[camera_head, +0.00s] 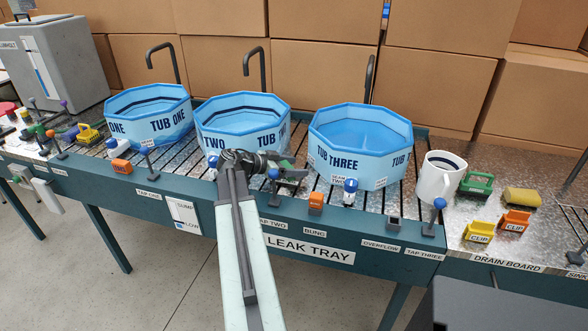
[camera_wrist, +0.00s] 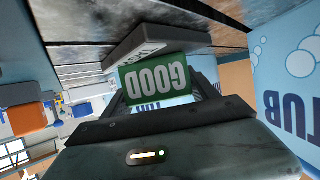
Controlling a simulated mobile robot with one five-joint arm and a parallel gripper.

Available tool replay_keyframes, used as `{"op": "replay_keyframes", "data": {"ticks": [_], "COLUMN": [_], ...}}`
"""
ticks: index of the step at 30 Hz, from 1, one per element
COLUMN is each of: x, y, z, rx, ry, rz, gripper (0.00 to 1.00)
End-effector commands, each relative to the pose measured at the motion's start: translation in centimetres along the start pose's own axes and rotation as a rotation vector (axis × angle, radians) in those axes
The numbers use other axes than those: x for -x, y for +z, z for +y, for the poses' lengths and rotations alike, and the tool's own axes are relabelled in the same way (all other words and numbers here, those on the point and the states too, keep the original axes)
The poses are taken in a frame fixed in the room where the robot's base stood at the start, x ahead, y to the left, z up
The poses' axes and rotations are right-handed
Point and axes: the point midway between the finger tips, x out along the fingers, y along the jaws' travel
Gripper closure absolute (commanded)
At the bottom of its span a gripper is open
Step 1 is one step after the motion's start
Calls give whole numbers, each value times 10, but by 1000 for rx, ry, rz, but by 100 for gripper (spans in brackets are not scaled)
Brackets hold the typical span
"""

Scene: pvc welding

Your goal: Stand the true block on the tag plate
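A green block with white letters reading GOOD (camera_wrist: 154,84) sits between the fingers of my gripper (camera_wrist: 160,98) in the wrist view, its lettering upside down there. The fingers flank it closely and appear shut on it. A grey plate with a white label (camera_wrist: 150,44) lies just beyond the block; its label is only partly readable. I cannot tell whether block and plate touch. In the head view my gripper (camera_head: 294,178) is at the front of the leak tray, below the middle tub, and a bit of green (camera_head: 286,164) shows beside it.
Three blue tubs, TUB ONE (camera_head: 150,118), TUB TWO (camera_head: 242,124) and TUB THREE (camera_head: 362,148), stand behind. An orange bung (camera_head: 316,202) and a blue-capped valve (camera_head: 350,190) are to the right. A white mug (camera_head: 438,178) stands farther right.

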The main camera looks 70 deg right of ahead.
Motion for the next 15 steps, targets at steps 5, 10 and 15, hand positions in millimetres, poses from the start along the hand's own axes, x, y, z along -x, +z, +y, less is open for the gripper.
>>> {"op": "replay_keyframes", "data": {"ticks": [5,10,15], "x": [0,0,19], "y": [-1,-1,-6], "z": [0,0,0], "rx": [0,0,1], "ry": [0,1,-1], "rz": [0,0,0], "gripper": [15,15,15]}}
